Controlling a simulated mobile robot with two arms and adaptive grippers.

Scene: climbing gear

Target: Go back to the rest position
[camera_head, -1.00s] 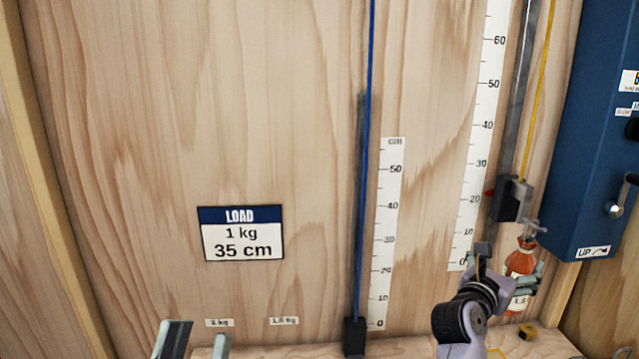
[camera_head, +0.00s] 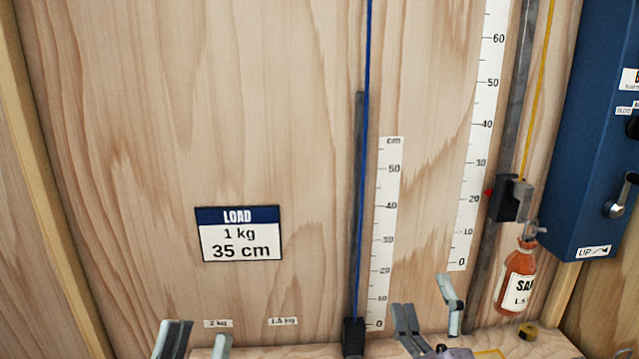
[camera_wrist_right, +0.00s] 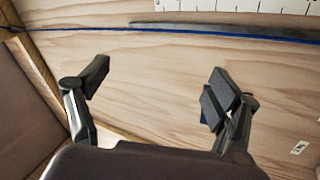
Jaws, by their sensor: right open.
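My right gripper (camera_head: 430,312) is open and empty low in the head view, between the short ruler and the bottle. Its two fingers stand well apart in the right wrist view (camera_wrist_right: 150,88), with only wood panel between them. My left gripper (camera_head: 194,338) shows at the bottom edge of the head view; its two fingertips are apart with nothing seen between them. An orange sand bottle (camera_head: 517,278) hangs slightly tilted from the hook under the dark slider block (camera_head: 508,198) on the right rail. It is clear of both grippers.
A blue box (camera_head: 590,130) with a crank stands at the right. A blue cord (camera_head: 363,200) runs down to a dark block (camera_head: 353,337) beside the short ruler (camera_head: 386,230). A load sign (camera_head: 240,234) is on the panel.

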